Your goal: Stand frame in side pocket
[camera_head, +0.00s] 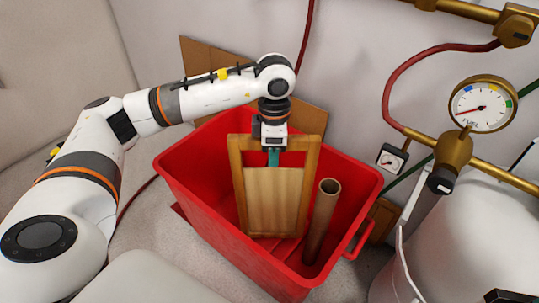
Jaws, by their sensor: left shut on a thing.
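A wooden frame (270,200) with a pale panel stands nearly upright, slightly tilted, inside the red bin (212,212). My left gripper (273,158) comes down from above at the frame's top middle and is shut on it. Its teal fingers show in the gap above the panel. The frame's lower end is inside the bin; whether it touches the floor I cannot tell. No separate side pocket can be made out clearly.
A brown tube (322,222) leans upright in the bin, just right of the frame. Brown cardboard (205,60) stands behind the bin. Pipes, a gauge (481,106) and a white tank (470,225) crowd the right side.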

